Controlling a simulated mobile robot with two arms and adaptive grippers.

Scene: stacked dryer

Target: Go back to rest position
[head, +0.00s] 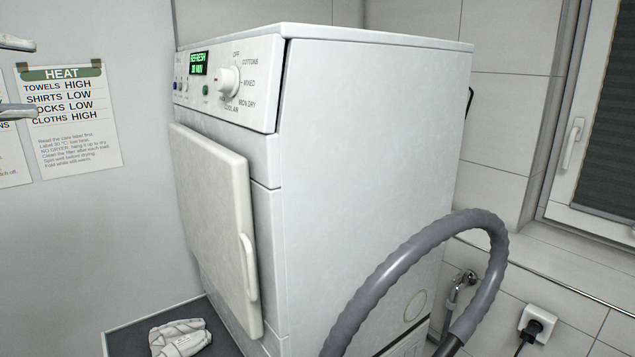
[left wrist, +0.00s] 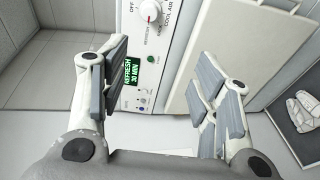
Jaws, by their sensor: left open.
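My left gripper (head: 16,76) shows at the left edge of the head view, only its fingertips in sight. In the left wrist view its two fingers (left wrist: 160,78) are spread wide with nothing between them. The white dryer (head: 365,170) stands beyond and to the right of it. Its control panel (head: 228,82) has a dial (head: 229,81) and a green-lit display (head: 198,63) reading REFRESH 30 MIN. In the left wrist view the panel (left wrist: 160,65) lies behind the open fingers. The gripper appears apart from the dryer. My right gripper is in neither view.
The dryer door (head: 213,220) is a flat panel; I cannot tell if it is fully latched. A white folded cloth-like item (head: 180,338) lies on a dark surface below. A grey hose (head: 420,250) arches at right. A HEAT notice (head: 70,120) hangs on the left wall.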

